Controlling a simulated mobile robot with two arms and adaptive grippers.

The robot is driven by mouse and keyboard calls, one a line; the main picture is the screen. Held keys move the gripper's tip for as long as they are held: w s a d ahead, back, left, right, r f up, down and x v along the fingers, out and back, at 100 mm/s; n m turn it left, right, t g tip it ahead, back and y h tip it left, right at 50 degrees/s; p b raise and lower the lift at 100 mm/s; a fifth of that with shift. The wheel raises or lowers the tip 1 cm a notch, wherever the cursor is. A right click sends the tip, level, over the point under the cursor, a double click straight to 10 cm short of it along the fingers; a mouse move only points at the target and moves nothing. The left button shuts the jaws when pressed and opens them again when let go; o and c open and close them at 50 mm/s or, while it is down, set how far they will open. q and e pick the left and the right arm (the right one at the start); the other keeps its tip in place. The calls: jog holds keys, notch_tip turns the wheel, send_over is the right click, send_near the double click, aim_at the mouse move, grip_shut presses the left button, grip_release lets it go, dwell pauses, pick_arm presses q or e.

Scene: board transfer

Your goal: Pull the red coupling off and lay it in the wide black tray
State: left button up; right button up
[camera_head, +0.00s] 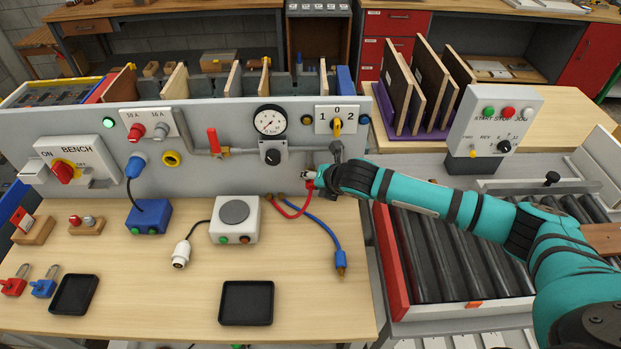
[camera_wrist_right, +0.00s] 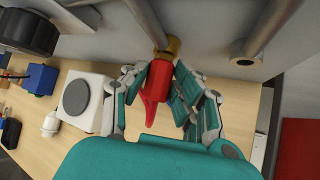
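The red coupling (camera_wrist_right: 157,82) sits on a brass fitting (camera_wrist_right: 168,48) at the end of a metal pipe in the right wrist view. In the head view the red coupling (camera_head: 310,184) is small and partly covered, with a red hose (camera_head: 291,211) looping from it. My right gripper (camera_head: 314,177) is at the panel's lower right; in the wrist view its fingers (camera_wrist_right: 162,72) close in on both sides of the coupling and appear to touch it. The wide black tray (camera_head: 246,321) lies empty at the bench's front. My left gripper is out of view.
A smaller black tray (camera_head: 75,294) lies to the left. A blue hose (camera_head: 322,226) lies right of a white box (camera_head: 235,229) with a grey disc. A white plug (camera_head: 181,254) lies nearby. Wood between the coupling and the wide tray is mostly clear. A roller conveyor (camera_head: 450,252) is at right.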

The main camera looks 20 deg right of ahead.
aim_at(310, 189)
grip_shut()
jog(key=shift+s+a, duration=0.1)
jog(key=shift+s, duration=0.1)
jog(key=shift+s+f+p, duration=0.1)
jog(key=shift+s+p, duration=0.15)
jog(key=shift+p, duration=0.05)
jog(key=shift+s+a+p, duration=0.25)
jog(key=shift+s+p, duration=0.1)
jog(key=shift+s, duration=0.35)
jog(key=shift+s, duration=0.3)
